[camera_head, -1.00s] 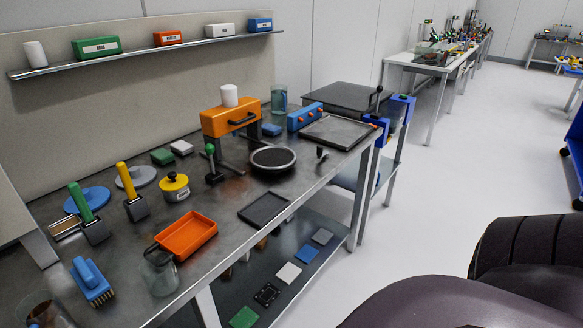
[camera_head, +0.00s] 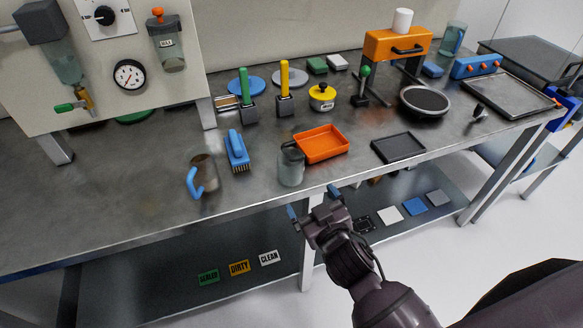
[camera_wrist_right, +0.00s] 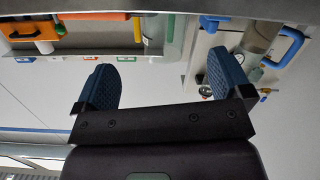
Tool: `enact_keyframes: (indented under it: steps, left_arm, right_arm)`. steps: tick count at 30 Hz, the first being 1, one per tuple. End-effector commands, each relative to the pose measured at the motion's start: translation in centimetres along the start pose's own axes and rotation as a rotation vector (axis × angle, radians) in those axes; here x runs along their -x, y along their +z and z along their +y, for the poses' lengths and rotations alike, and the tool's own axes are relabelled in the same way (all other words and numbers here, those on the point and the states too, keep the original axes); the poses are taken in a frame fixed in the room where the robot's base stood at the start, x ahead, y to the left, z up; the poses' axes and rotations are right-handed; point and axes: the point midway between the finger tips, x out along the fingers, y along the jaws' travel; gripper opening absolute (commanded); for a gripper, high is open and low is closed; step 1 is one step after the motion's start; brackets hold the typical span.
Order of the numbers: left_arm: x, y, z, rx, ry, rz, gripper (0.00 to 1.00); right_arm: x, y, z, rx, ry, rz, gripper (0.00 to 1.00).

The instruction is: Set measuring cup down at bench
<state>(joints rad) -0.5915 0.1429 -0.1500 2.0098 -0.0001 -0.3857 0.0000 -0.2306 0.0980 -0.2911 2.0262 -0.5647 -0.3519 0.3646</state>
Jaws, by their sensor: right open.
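A clear measuring cup with a blue handle (camera_head: 205,172) stands upright on the steel bench (camera_head: 100,195), near its front edge and left of the middle. A clear cup-like vessel with a blue handle (camera_wrist_right: 258,38) also shows at the upper right of the right wrist view. My right gripper (camera_head: 312,203) is open and empty in front of the bench's front edge, to the right of the cup and apart from it. Its two blue fingers (camera_wrist_right: 160,88) are spread with nothing between them in the right wrist view. My left gripper is not in view.
A glass jar (camera_head: 291,170), an orange tray (camera_head: 322,145), a blue brush (camera_head: 237,150) and a black tray (camera_head: 398,148) lie near the front edge. Bare bench lies left of the cup. A lower shelf (camera_head: 180,285) holds labelled cards.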

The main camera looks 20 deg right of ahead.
Motion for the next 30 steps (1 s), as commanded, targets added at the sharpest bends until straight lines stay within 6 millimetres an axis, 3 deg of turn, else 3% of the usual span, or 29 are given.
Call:
enact_keyframes:
  steps: [1,4,16,30]
  left_arm:
    - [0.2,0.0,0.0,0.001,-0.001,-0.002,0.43]
    - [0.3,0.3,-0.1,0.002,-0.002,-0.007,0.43]
    - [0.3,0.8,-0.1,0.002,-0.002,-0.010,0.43]
    - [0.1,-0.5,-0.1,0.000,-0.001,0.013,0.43]
  right_arm:
    - [-0.5,-1.5,-0.4,-0.006,0.007,0.038,0.97]
    - [-0.7,-2.9,-0.9,-0.035,0.023,0.091,0.97]
    - [-0.8,-3.7,-0.9,-0.216,0.031,0.147,0.97]
    - [-5.8,-4.4,-0.6,-0.220,0.032,0.146,0.97]
